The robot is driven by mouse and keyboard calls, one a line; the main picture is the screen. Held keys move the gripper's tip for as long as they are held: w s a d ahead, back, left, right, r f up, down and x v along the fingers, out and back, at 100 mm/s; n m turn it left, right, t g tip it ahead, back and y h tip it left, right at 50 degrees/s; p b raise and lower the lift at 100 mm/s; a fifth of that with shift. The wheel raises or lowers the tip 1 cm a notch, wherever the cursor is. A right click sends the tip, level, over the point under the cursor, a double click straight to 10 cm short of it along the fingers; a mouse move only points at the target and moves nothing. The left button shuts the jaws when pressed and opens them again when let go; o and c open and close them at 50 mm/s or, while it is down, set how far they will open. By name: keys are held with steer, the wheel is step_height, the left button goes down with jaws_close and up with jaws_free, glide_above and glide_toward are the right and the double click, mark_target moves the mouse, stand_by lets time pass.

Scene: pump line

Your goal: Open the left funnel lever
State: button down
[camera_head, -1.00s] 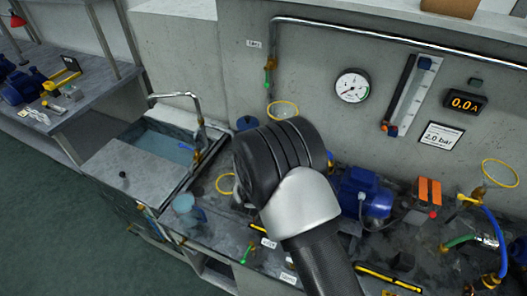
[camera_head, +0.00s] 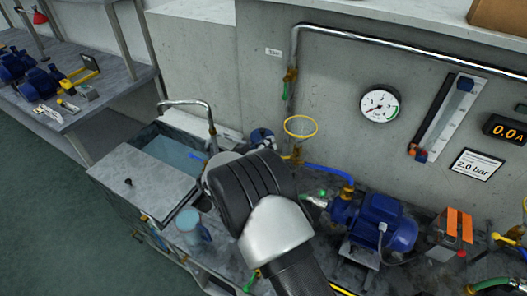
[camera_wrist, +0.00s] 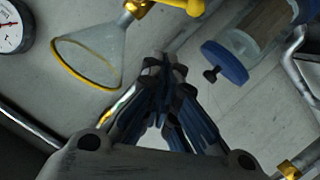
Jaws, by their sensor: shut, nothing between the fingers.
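The left funnel (camera_head: 301,126) has a yellow rim and stands by the grey wall, just behind my arm in the head view. In the wrist view the clear funnel (camera_wrist: 92,52) is at upper left. A brass valve (camera_wrist: 138,8) sits at its narrow end, with a yellow lever (camera_wrist: 188,5) at the top edge, partly cut off. My gripper (camera_wrist: 163,66) is shut and empty, its fingertips together below and right of the valve in the picture, apart from the lever. In the head view my wrist hides the fingers.
A blue pump (camera_head: 385,222) stands right of my arm on the bench. A sink (camera_head: 172,158) with a curved tap (camera_head: 190,103) lies to the left. A pressure gauge (camera_head: 379,104) is on the wall. A blue-capped clear cylinder (camera_wrist: 228,58) shows right of my fingers.

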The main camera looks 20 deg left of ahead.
steer(key=w+d+f+b, duration=0.1)
steer(key=w+d+f, duration=0.1)
steer(key=f, duration=0.1)
steer(key=shift+w+f+b, duration=0.1)
steer(key=shift+w+b, duration=0.25)
steer(key=shift+w, duration=0.05)
steer(key=shift+s+d+f, duration=0.25)
steer(key=shift+f, duration=0.1)
